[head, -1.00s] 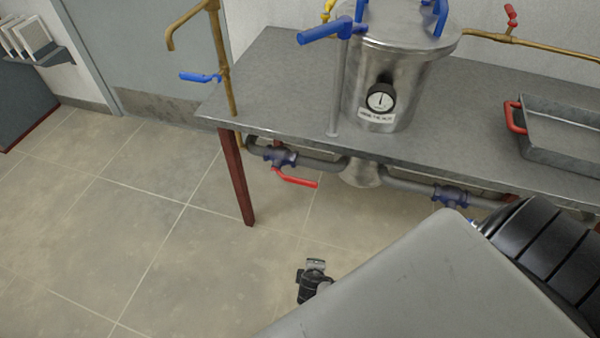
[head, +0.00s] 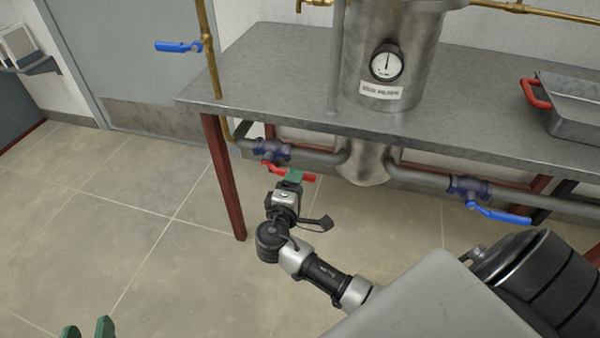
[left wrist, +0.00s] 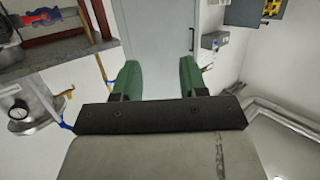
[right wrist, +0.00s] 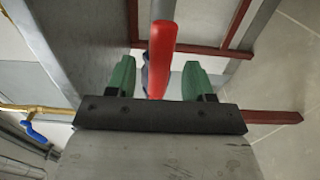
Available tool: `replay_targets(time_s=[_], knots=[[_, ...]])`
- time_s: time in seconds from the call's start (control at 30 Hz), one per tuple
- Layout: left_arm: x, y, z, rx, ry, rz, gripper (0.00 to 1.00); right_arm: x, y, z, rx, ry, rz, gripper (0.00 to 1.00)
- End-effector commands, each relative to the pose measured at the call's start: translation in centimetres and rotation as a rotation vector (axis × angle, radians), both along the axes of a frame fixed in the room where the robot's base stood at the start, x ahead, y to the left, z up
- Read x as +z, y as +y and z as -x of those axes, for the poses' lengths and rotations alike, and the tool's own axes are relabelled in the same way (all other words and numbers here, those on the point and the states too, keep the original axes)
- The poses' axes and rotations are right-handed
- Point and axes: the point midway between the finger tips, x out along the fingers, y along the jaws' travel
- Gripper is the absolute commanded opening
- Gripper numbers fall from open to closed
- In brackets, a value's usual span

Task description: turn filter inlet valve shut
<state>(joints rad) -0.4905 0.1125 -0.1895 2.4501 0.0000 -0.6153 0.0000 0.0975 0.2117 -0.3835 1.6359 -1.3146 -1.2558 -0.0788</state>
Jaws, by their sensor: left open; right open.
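Under the metal table, a pipe valve (head: 271,150) with a blue body has a red lever (head: 305,178), left of the filter vessel (head: 385,60). No label on this valve is readable. My right gripper (head: 290,178) is open at the red lever. In the right wrist view the red lever (right wrist: 161,50) runs between the spread green fingers of my right gripper (right wrist: 159,70); contact cannot be told. My left gripper (head: 88,328) is open and empty at the lower left, far from the valve. The left wrist view shows my left gripper (left wrist: 159,68) facing a door.
A second pipe valve (head: 468,187) with a blue lever (head: 500,214) sits to the right under the table (head: 270,85). A red table leg (head: 226,180) stands left of the red-levered valve. A brass pipe (head: 210,60) carries another blue lever (head: 178,46). The left floor is clear.

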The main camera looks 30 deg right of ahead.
Motion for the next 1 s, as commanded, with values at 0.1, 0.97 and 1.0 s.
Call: replay_targets(time_s=[0.1, 0.97, 1.0], knots=[[0.9, -0.3, -0.4, -0.006, -0.084, 0.021, 0.43, -0.1, -1.7, -1.5, 0.000, -0.001, 0.002, 0.52], [2.5, -0.7, -0.7, -0.014, -0.203, 0.051, 0.43, -0.1, -3.6, -3.1, 0.002, 0.003, -0.002, 0.06], [2.5, -0.7, -0.7, -0.014, -0.203, 0.051, 0.43, -0.1, -3.6, -3.1, 0.002, 0.003, -0.002, 0.00]])
